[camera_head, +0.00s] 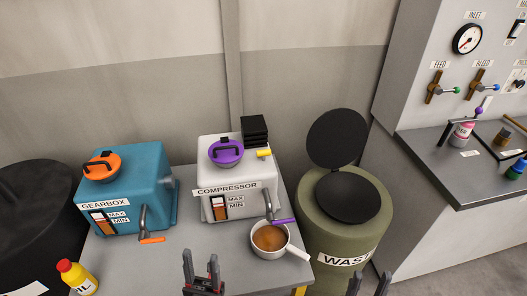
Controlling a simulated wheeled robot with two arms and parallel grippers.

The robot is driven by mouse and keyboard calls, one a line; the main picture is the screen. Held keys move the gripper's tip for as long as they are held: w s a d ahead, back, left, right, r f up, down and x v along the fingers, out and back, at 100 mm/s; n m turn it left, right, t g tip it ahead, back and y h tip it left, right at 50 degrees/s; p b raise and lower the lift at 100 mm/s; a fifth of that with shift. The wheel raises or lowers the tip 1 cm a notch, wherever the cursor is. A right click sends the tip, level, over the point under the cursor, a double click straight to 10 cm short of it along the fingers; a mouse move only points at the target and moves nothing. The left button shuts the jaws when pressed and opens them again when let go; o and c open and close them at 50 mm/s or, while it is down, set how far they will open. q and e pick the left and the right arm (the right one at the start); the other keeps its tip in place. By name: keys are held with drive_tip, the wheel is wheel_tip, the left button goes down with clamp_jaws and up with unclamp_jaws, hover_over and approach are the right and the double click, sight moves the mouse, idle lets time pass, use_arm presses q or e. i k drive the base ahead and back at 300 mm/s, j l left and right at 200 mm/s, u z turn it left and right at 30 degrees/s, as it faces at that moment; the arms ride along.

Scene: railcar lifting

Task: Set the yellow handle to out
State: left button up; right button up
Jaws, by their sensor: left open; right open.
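The yellow handle (263,153) is a short yellow bar on the top right of the pale grey compressor box (210,177). It lies roughly level, just in front of a black ribbed block (254,131). Its mount is too small to make out, and I see no "out" marking by it. My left gripper (200,259) is open and empty at the bottom of the view, well below and left of the handle. My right gripper (370,277) is open and empty at the bottom edge, below and right of the handle. Neither touches it.
A pot of brown liquid (270,238) stands under the compressor's purple-handled spout (283,221). The blue gearbox (150,185) is at left. The green waste drum (318,225), lid raised, is at right.

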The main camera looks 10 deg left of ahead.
sight(265, 153)
drive_tip(key=i+l+u, duration=0.15)
drive_tip(key=l, duration=0.25)
drive_tip(key=i+l+u, duration=0.15)
drive_tip(key=l, duration=0.3)
drive_tip(key=i+l+u, duration=0.15)
drive_tip(key=l, duration=0.3)
drive_tip(key=i+l+u, duration=0.15)
drive_tip(key=l, duration=0.3)
drive_tip(key=i+l+u, duration=0.1)
drive_tip(key=l, duration=0.35)
drive_tip(key=i+l+u, duration=0.15)
drive_tip(key=l, duration=0.35)
